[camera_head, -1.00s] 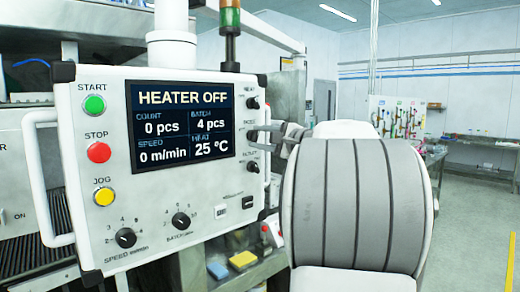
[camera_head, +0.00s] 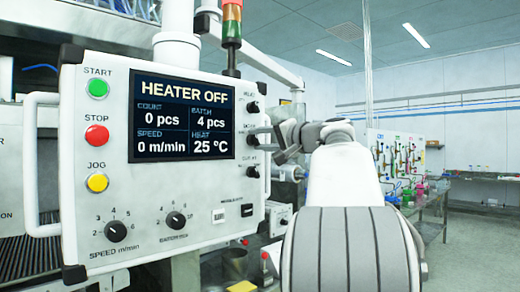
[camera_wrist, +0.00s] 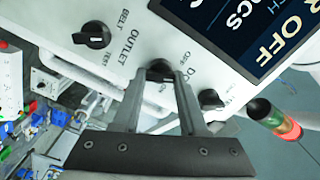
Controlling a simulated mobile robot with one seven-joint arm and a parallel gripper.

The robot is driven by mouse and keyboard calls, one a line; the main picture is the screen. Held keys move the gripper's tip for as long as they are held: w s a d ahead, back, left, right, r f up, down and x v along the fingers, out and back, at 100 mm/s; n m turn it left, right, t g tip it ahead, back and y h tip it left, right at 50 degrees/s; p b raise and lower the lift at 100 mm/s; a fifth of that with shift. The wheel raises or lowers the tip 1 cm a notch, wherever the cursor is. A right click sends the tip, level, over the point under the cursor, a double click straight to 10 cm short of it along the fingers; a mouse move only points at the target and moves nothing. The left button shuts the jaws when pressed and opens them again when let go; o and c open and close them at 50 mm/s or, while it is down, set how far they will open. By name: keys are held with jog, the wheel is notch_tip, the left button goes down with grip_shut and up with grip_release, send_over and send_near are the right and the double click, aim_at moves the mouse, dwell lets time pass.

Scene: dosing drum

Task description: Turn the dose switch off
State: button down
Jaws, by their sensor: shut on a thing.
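The dose switch is the middle black knob (camera_head: 252,139) in the column on the right of the white control panel. In the wrist view the knob (camera_wrist: 160,69) sits between my fingertips, beside lettering that starts with "D" and the word "OFF". My gripper (camera_head: 280,139) reaches it from the right, and in the wrist view its two fingers (camera_wrist: 160,78) are shut on the knob. The fingers hide part of the knob and its label, so I cannot tell its exact setting.
The heat knob (camera_head: 253,107) is above and the outlet knob (camera_head: 251,172) below, both close to my fingers. The screen (camera_head: 182,120) reads "HEATER OFF" and 0 pcs. A white handle (camera_head: 43,165) is on the panel's left. A stack light (camera_head: 231,35) rises behind.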

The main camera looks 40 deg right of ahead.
jog(key=shift+n, duration=0.5)
jog(key=shift+c, duration=2.2)
grip_release()
jog(key=s+d+b, duration=0.1)
jog(key=s, duration=1.6)
jog(key=shift+s+d+b, duration=0.2)
jog(key=shift+s+b, duration=0.05)
jog(key=shift+b, duration=0.1)
jog(key=shift+w, duration=0.1)
